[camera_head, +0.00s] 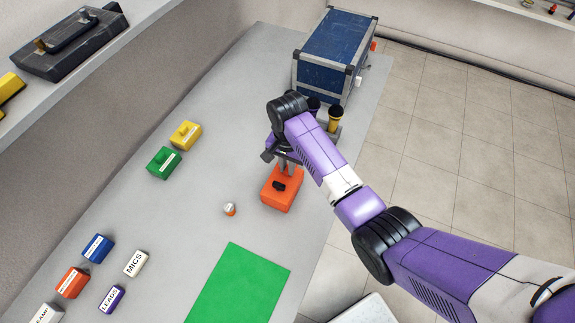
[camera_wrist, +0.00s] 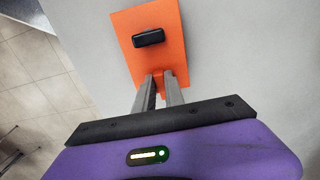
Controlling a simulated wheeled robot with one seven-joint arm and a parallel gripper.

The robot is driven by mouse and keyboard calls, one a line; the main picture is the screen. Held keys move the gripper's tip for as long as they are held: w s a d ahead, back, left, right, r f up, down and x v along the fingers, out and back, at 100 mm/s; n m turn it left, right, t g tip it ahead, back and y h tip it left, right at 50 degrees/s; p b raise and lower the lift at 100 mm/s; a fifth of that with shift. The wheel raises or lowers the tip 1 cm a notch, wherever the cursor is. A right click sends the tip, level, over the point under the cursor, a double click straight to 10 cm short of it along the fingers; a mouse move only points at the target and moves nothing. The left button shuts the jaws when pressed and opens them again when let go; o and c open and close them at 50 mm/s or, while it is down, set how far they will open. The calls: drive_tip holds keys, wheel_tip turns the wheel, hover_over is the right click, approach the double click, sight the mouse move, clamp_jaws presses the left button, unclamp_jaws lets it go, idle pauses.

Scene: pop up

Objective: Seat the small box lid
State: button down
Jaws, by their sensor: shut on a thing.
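An orange piece with a black handle on top (camera_head: 283,199) sits on the grey table in the head view; I take it for the small box lid. In the wrist view it is a flat orange panel (camera_wrist: 160,62) with the black handle (camera_wrist: 148,38) near its middle. My gripper (camera_head: 286,170) is at its far edge in the head view. In the wrist view my gripper's fingers (camera_wrist: 167,78) are close together on a small orange part at the panel's near edge. I cannot tell whether a separate box lies under the panel, or whether it is seated.
A green mat (camera_head: 238,285) and a small orange-and-white item (camera_head: 230,209) lie in front. Several labelled blocks, including a green one (camera_head: 164,162), line the left.

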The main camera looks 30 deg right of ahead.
drive_tip(key=c, duration=1.3)
unclamp_jaws()
drive_tip(key=shift+c, duration=0.2)
drive_tip(key=shift+r+b, duration=0.4)
drive_tip(key=shift+r, duration=3.45)
